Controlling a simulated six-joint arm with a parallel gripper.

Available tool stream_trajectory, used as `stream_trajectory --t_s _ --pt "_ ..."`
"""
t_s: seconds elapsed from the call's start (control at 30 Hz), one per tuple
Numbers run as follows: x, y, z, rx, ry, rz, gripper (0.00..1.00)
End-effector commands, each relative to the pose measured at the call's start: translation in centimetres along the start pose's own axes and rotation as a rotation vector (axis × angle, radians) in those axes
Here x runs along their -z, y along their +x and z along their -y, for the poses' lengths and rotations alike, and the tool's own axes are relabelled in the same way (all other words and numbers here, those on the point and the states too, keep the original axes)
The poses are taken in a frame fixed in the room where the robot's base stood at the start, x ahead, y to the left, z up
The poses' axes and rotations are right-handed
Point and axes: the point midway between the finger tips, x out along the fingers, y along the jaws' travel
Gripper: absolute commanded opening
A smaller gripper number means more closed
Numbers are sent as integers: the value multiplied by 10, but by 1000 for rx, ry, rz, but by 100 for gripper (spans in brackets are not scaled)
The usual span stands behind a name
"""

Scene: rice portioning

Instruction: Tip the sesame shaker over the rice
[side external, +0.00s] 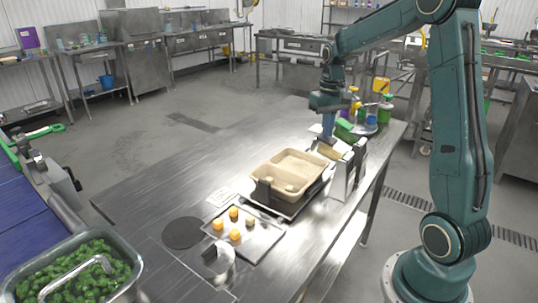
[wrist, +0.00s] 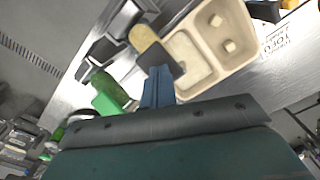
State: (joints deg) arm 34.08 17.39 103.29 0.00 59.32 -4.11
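The beige tray (side external: 254,181) holding the rice (side external: 300,163) sits on the steel table; in the wrist view the tray (wrist: 172,42) is at upper right, with compartments and pale blocks. A beige rounded piece (side external: 328,151) stands by the white holder and shows in the wrist view (wrist: 150,48), with a dark tab (wrist: 166,57) beside it. It may be the sesame shaker; no label is readable. My gripper (side external: 327,137) points down just above this piece. In the wrist view its blue fingers (wrist: 158,84) lie close together near the tab; whether they grip it is unclear.
A green item (wrist: 112,88) stands beside the holder (side external: 341,182). Coloured bottles (side external: 384,114) crowd the table's far right end. The table's left part is clear. A bin of greens (side external: 70,270) is at lower left.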

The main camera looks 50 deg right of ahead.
Motion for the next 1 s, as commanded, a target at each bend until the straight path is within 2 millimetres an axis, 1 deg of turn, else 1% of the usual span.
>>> stream_trajectory --t_s 0.43,1.0 --pt "-5 -20 -3 0 0 -1 0" --pt "-6 -22 -3 0 0 0 0"
